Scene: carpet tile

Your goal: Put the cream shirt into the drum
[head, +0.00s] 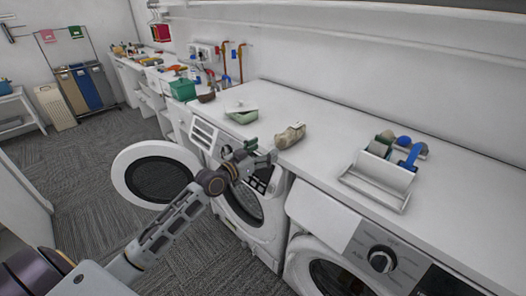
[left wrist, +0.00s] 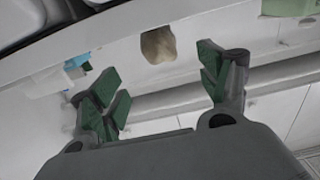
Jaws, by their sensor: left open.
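A small crumpled beige bundle, which looks like the cream shirt (head: 291,135), lies on the front part of the white counter. A beige patch that looks like the same bundle (left wrist: 158,45) shows beyond my fingers in the left wrist view. My left gripper (head: 259,154) is open and empty, in front of the counter edge, left of the bundle and apart from it. Its green-padded fingers stand wide apart in the left wrist view (left wrist: 165,85). The washer's drum (head: 243,203) is partly hidden by my arm; its round door (head: 155,174) stands open to the left. My right gripper is not in view.
A second front-loading machine (head: 335,278) stands at the right. The counter is clear between the bundle and the holder.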

